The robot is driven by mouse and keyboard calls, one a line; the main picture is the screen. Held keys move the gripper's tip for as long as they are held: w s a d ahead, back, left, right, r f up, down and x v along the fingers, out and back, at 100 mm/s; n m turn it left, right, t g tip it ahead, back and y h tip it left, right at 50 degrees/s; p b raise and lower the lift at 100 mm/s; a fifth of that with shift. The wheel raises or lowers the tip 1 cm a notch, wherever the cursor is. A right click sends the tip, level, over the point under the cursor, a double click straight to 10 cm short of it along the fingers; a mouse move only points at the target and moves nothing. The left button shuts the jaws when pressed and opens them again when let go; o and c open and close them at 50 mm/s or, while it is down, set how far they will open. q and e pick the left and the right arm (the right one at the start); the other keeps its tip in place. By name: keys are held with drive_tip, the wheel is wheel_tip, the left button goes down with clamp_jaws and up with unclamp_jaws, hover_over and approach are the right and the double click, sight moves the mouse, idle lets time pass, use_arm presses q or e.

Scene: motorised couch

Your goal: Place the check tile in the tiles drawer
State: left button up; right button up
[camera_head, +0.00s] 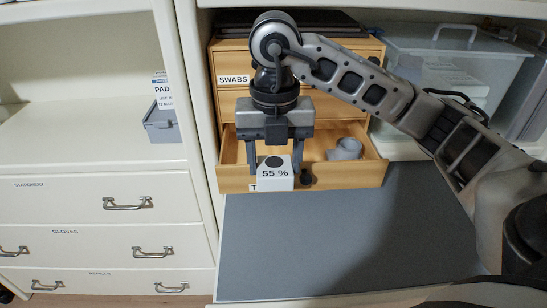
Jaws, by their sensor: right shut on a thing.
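The check tile (275,178) is a white block with a black dot and the marking "55 %". My right gripper (275,160) points down and is shut on it, with a finger on each side. The tile overlaps the front of the open lowest drawer (345,178) of a wooden cabinet and hides most of its label, of which only a "T" shows. I cannot tell how high the tile is above the drawer front. My left gripper is not in view.
A drawer labelled "SWABS" (232,65) is shut above. A clear plastic bin (455,80) stands at the right. The grey mat (340,240) in front is clear. White drawers (100,210) stand left.

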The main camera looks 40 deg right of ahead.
sight(272, 157)
drive_tip(key=w+d, duration=0.1)
drive_tip(key=w, duration=0.1)
drive_tip(key=w+d+f, duration=0.1)
drive_tip(key=w+d, duration=0.1)
drive_tip(key=w+d+f, duration=0.1)
drive_tip(key=w, duration=0.2)
drive_tip(key=shift+w+d+f, duration=0.1)
drive_tip(key=shift+d, duration=0.1)
wheel_tip(272, 157, down, 4)
drive_tip(key=shift+f, duration=0.1)
drive_tip(key=shift+w+d+f, duration=0.1)
drive_tip(key=shift+w+f, duration=0.05)
drive_tip(key=shift+f, duration=0.1)
drive_tip(key=shift+f, duration=0.2)
drive_tip(key=o, duration=1.1)
